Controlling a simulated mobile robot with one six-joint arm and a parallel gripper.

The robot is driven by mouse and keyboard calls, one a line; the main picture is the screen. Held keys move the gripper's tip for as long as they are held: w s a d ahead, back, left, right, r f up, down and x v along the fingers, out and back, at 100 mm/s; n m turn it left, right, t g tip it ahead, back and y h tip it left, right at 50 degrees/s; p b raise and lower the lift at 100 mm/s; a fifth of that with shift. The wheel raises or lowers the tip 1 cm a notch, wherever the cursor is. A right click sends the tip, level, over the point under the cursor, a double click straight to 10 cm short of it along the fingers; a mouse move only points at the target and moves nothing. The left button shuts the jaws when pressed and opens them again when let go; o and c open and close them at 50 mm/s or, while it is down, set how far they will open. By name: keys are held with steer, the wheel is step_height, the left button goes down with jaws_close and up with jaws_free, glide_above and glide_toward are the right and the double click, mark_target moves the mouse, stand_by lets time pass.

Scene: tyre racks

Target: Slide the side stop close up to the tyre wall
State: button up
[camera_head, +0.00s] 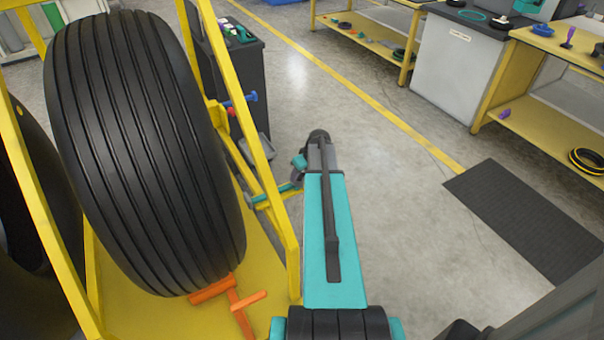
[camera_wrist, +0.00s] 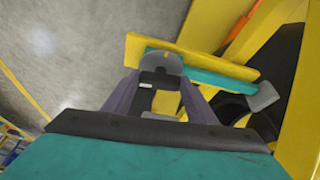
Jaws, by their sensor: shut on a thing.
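The large black tyre (camera_head: 140,150) stands upright in the yellow rack, its grooved tread facing me. Part of a dark tyre (camera_wrist: 285,85) shows at the right in the wrist view. The side stop is a teal bar (camera_head: 272,194) with a grey end pad (camera_wrist: 263,97) towards the tyre. The teal bar also shows in the wrist view (camera_wrist: 215,67), beside a yellow rail. My gripper (camera_wrist: 160,72) is shut on the rounded grey knob of the side stop. In the head view my arm's end hides most of the grip. I cannot tell whether the pad touches the tyre.
A yellow rack post (camera_head: 262,150) stands between the tyre and my arm. An orange chock (camera_head: 238,300) lies at the tyre's foot. Blue and red knobs (camera_head: 240,102) sit on the rack behind. The floor to the right is clear up to a dark mat (camera_head: 530,215).

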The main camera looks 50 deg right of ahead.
steer(key=shift+a, duration=0.15)
steer(key=shift+w+a, duration=0.25)
steer(key=shift+a, duration=0.45)
steer(key=shift+w+a, duration=0.2)
steer(key=shift+a, duration=0.45)
steer(key=shift+w+a, duration=0.25)
steer(key=shift+a, duration=0.45)
steer(key=o, duration=1.1)
steer(key=shift+s+r, duration=0.1)
steer(key=shift+r, duration=0.05)
steer(key=p+v, duration=0.2)
steer(key=v, duration=0.5)
steer(key=shift+r+p, duration=0.35)
steer(key=shift+s, duration=0.1)
